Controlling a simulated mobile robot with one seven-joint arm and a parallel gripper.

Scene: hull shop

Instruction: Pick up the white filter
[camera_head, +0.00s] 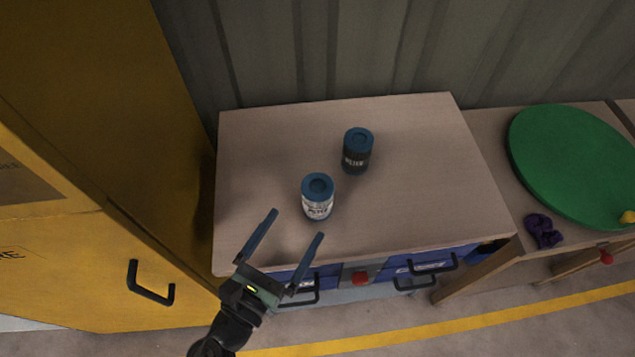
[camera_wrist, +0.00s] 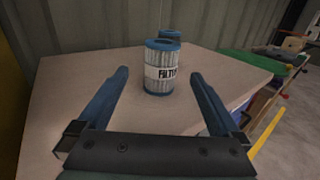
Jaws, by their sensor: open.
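The white filter (camera_head: 318,205) stands upright near the front middle of the wooden cabinet top (camera_head: 420,140), with a blue cap and a pale label. My gripper (camera_head: 292,226) is open and empty, at the front edge of the top. Its fingers (camera_wrist: 158,82) point toward the white filter, apart from it.
A yellow cabinet (camera_head: 110,240) stands close on the left. A corrugated wall (camera_head: 350,50) is behind. Blue drawers with black handles (camera_head: 415,284) are below the top. On the right bench lie a green disc (camera_head: 575,160) and a purple object (camera_head: 542,230).

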